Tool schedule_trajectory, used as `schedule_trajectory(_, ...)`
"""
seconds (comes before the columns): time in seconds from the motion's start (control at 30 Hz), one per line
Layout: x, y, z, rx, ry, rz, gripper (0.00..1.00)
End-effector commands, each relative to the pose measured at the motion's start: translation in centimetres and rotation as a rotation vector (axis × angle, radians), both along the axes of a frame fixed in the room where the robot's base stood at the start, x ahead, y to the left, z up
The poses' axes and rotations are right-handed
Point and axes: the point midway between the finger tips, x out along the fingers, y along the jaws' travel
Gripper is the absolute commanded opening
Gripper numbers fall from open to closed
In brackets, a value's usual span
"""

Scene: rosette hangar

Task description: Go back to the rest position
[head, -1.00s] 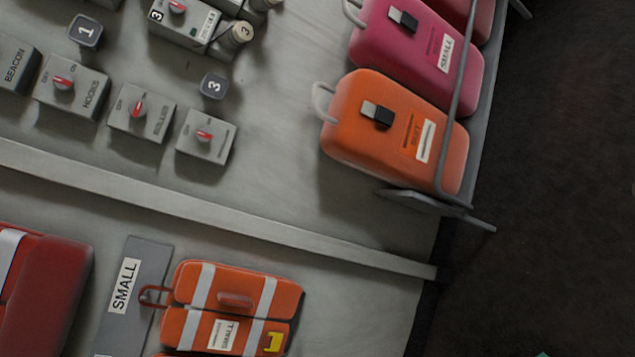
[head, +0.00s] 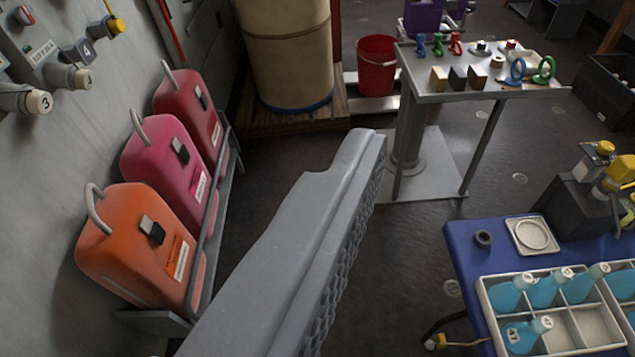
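No fingers of my gripper show in the head view, so I cannot see whether it is open or shut. A long grey part of my own body with a ridged side crosses the middle of the picture, from the bottom edge up towards the centre. It hides some of the dark floor (head: 285,165) behind it.
An orange case (head: 140,243), a pink case (head: 165,165) and a red case (head: 188,112) stand in a wall rack at left. A small grey table (head: 480,92) stands ahead. A blue table (head: 465,265) with bottle crates (head: 590,345) is at lower right. Floor between is open.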

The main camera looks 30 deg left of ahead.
Motion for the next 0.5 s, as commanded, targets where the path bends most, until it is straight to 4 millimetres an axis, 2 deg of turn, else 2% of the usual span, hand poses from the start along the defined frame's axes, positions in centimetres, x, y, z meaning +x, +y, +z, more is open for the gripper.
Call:
schedule_trajectory(0.27, 0.1, 0.0, 0.1, -0.001, 0.001, 0.0, 0.7)
schedule_trajectory(0.37, 0.1, 0.0, 0.9, -0.002, 0.001, 0.0, 0.7)
schedule_trajectory(0.5, 0.1, 0.0, 3.0, -0.002, 0.001, -0.001, 0.7)
